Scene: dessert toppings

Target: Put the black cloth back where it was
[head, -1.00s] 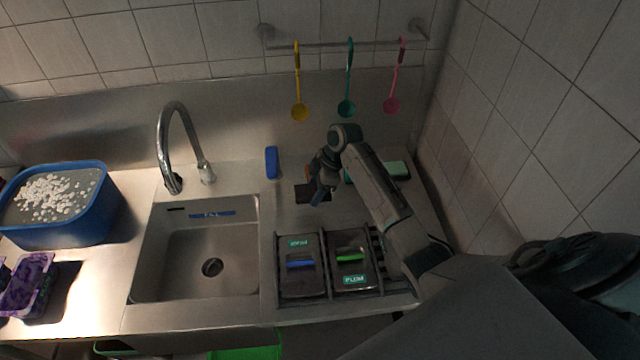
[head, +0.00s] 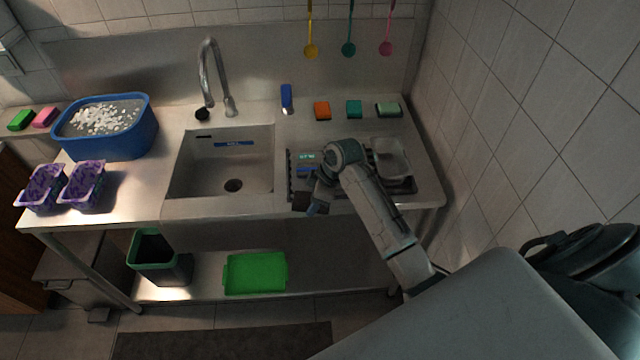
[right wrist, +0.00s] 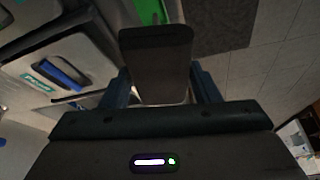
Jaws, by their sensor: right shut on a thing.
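The black cloth looks like a small dark block. It shows in the right wrist view (right wrist: 155,62) between the two fingers of my right gripper (right wrist: 160,90), which is shut on it. In the head view my right gripper (head: 317,203) hangs over the front edge of the counter, with the dark end of the cloth (head: 300,201) at its left. My arm hides part of the topping containers behind it. My left gripper is not in view.
The sink (head: 215,160) is to the left. A green tray (head: 255,272) and a bin (head: 158,262) stand on the lower shelf.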

